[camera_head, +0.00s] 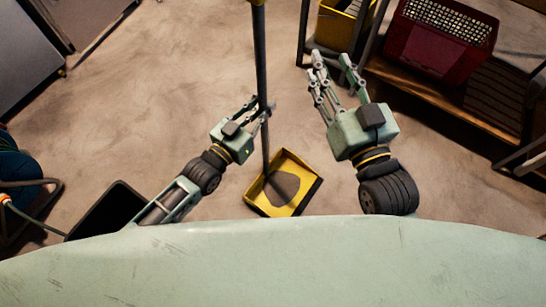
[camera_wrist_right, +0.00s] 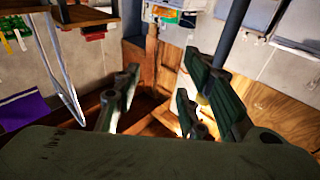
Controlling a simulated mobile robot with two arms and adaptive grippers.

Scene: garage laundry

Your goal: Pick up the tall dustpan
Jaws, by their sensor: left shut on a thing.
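The tall dustpan has a long dark pole (camera_head: 261,70) with a yellow section at the top edge of the head view and a yellow pan (camera_head: 307,188) at its lower end. A dark patch shows inside the pan. My left gripper (camera_head: 262,108) is shut on the pole, partway along it. My right gripper (camera_head: 336,72) is open and empty, to the right of the pole and apart from it. In the right wrist view, its fingers (camera_wrist_right: 160,95) are spread with nothing between them.
A red crate (camera_head: 432,52) sits on a wooden shelf (camera_head: 445,108) at the upper right. A yellow container (camera_head: 335,28) stands left of it. A grey cabinet (camera_head: 40,55) is at the upper left. A black object (camera_head: 108,208) is at lower left. Bare concrete floor (camera_head: 150,110) lies between.

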